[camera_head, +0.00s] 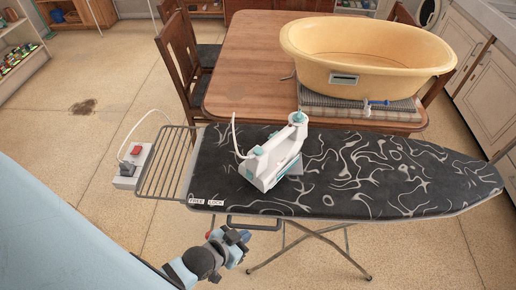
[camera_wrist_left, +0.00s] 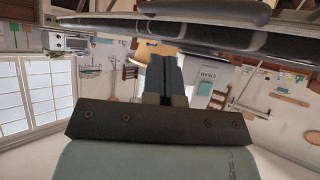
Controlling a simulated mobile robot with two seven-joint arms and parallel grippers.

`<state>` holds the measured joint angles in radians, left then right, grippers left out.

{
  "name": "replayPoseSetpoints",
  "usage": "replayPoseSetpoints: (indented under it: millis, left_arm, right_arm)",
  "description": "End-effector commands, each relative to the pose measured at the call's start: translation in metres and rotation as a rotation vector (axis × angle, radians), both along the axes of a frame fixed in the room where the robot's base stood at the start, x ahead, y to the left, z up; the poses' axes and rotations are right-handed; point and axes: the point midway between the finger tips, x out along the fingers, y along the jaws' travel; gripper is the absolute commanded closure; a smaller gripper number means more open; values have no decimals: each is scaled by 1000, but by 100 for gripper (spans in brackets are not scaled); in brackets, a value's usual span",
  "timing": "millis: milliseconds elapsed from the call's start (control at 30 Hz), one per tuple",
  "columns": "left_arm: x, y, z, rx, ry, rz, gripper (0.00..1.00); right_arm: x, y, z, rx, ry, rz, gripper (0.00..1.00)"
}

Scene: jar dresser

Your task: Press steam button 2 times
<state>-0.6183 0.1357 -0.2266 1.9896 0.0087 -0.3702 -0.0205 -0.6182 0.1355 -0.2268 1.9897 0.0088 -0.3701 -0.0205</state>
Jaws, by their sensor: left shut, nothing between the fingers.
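The white and teal iron (camera_head: 275,157) stands on the dark patterned ironing board (camera_head: 350,170), left of its middle, with a teal knob at its upper end. My left gripper (camera_head: 243,236) is in front of the board's near edge, below the iron in the head view and apart from it. Its fingers (camera_wrist_left: 165,76) are together and empty. In the left wrist view, a white panel with dark lettering and a teal patch (camera_wrist_left: 205,87) shows just right of the fingers; the lettering looks like "STEAM". The steam button is too small to make out in the head view. My right gripper is not in view.
A wire rack (camera_head: 165,165) extends from the board's left end, with a power strip (camera_head: 132,165) bearing a red switch beside it. FREE and LOCK labels sit by a handle (camera_head: 255,224) under the near edge. Behind stands a table (camera_head: 245,70) with a yellow tub (camera_head: 365,55).

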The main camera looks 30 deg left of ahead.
Motion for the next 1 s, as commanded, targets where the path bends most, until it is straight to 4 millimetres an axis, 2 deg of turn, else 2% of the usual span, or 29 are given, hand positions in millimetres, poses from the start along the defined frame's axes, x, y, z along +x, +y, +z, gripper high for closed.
replayPoseSetpoints:
  millis: [733, 867, 1000]
  left_arm:
    - [2, -2, 2, 3, -5, -11, 100]
    - [21, -11, 16, 44, -54, -92, 100]
    - [58, -32, 47, 154, -170, -282, 100]
  right_arm:
    - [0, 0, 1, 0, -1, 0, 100]
    - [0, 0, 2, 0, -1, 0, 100]
    - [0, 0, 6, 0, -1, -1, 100]
